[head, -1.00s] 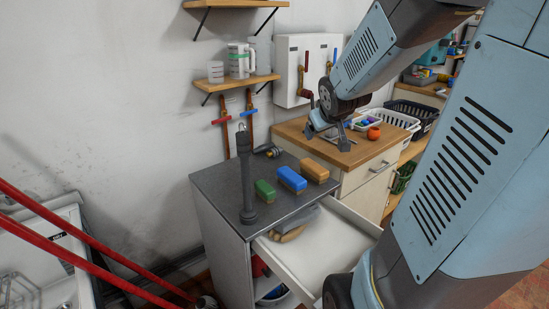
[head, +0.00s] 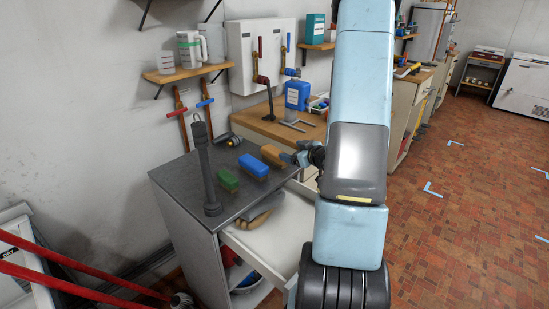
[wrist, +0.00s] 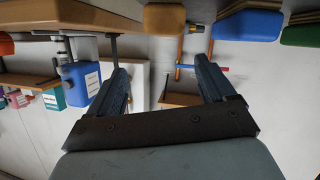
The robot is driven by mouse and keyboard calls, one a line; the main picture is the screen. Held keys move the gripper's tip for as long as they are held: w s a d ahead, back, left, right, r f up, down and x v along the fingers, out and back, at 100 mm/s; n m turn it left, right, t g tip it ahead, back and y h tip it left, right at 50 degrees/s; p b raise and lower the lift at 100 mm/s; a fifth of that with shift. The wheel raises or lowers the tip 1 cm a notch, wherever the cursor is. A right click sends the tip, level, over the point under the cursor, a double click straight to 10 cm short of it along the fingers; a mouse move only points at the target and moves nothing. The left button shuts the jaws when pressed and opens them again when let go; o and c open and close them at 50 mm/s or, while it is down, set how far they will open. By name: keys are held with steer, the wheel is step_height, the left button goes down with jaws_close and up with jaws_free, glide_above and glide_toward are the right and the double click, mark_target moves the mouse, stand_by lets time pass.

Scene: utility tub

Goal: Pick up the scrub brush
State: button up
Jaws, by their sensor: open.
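Three block-shaped items lie in a row on the grey cabinet top: a tan-brown one (head: 273,154), a blue one (head: 253,166) and a green one (head: 228,180). The wrist view is upside down. There my gripper (wrist: 165,78) is open and empty, with the tan-brown item (wrist: 165,18) beyond the fingertips, in line with the gap. The blue item (wrist: 248,25) and green item (wrist: 303,35) lie to its right.
A dark upright cylinder (head: 207,170) stands on the cabinet's left part. An open white drawer (head: 272,240) juts out below, with a tan glove-like thing inside. A wooden counter (head: 268,124) with a blue can (head: 297,96) is behind. Red bars (head: 70,270) cross lower left.

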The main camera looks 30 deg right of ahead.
steer(key=m+t+y, duration=0.1)
steer(key=t+y, duration=0.1)
glide_toward(278, 152)
steer(key=s+f, duration=0.1)
steer(key=s, duration=0.2)
steer(key=t, duration=0.1)
steer(key=shift+m, duration=0.3)
steer(key=x, duration=1.2)
steer(key=shift+w+d+f, duration=0.15)
steer(key=shift+w+f, duration=0.15)
steer(key=shift+w, duration=0.15)
steer(key=c, duration=1.1)
steer(key=shift+r, duration=0.1)
